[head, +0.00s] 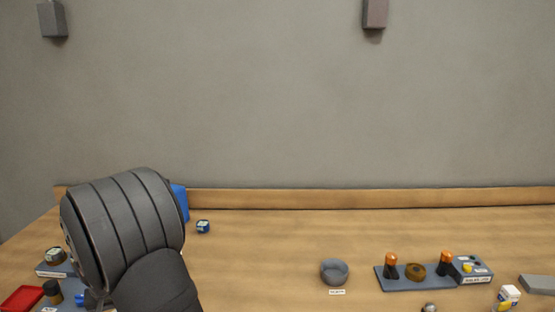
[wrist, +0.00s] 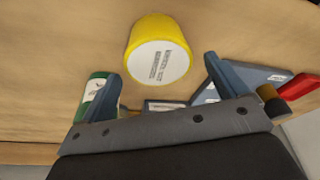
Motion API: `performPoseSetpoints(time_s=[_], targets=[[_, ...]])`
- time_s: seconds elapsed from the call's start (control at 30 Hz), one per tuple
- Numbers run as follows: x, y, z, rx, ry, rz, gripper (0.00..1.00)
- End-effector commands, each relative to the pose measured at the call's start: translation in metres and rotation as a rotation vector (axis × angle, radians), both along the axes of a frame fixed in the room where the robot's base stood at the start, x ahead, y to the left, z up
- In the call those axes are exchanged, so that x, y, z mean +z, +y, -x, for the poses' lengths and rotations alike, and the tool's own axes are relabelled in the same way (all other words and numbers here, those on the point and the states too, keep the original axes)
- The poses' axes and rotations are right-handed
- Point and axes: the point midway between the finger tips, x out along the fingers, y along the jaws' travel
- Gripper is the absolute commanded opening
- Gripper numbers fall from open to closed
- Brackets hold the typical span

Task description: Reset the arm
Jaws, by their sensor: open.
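My gripper (wrist: 161,72) shows in the wrist view with its two blue-grey fingers spread apart. It is open and nothing is held between the fingers. A yellow cylinder (wrist: 158,50) with a white printed label on its end face lies beyond the fingertips; I cannot tell how far. In the head view, my dark ribbed arm link fills the lower left and my gripper cannot be made out clearly.
In the wrist view, a green can (wrist: 97,92) is by the left finger and a blue-grey plate (wrist: 255,76) by the right.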

Motion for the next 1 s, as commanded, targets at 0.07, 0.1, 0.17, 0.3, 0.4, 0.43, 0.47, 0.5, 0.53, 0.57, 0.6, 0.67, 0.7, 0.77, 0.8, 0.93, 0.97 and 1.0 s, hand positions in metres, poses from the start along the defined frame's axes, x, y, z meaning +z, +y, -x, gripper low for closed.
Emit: performPoseSetpoints(time_s=[0.07,0.1,0.17,0.3,0.4,0.43,0.47,0.5,0.53,0.57,0.6,0.67,0.7,0.77,0.8,0.93,0.97,1.0], targets=[[0.000,0.000,0.000,0.000,0.000,0.000,0.91],[0.000,0.000,0.000,0.000,0.000,0.000,0.91],[-0.001,0.000,0.000,0.000,0.000,0.000,0.91],[-0.009,-0.001,0.000,0.000,0.002,0.003,0.91],[-0.023,-0.001,0.000,0.001,0.002,0.004,0.91],[-0.029,-0.001,0.001,0.001,0.003,0.004,0.91],[-0.034,-0.001,0.001,0.001,0.002,0.004,0.91],[-0.023,-0.001,0.002,0.001,-0.003,-0.002,0.91],[-0.017,-0.001,0.004,0.001,-0.003,-0.002,0.91],[-0.011,-0.002,0.005,0.001,-0.004,-0.004,0.91],[-0.004,-0.003,0.007,0.001,-0.004,-0.004,0.91],[0.006,-0.004,0.009,0.001,-0.003,-0.002,0.91],[0.014,-0.005,0.011,0.000,-0.003,-0.003,0.91],[0.024,-0.007,0.014,0.001,-0.003,-0.004,0.91],[0.032,-0.008,0.016,0.001,-0.003,-0.004,0.91],[0.056,-0.011,0.021,0.000,-0.003,-0.004,0.91],[0.062,-0.012,0.023,0.000,-0.002,-0.003,0.91],[0.070,-0.013,0.025,0.000,-0.003,-0.004,0.91]])
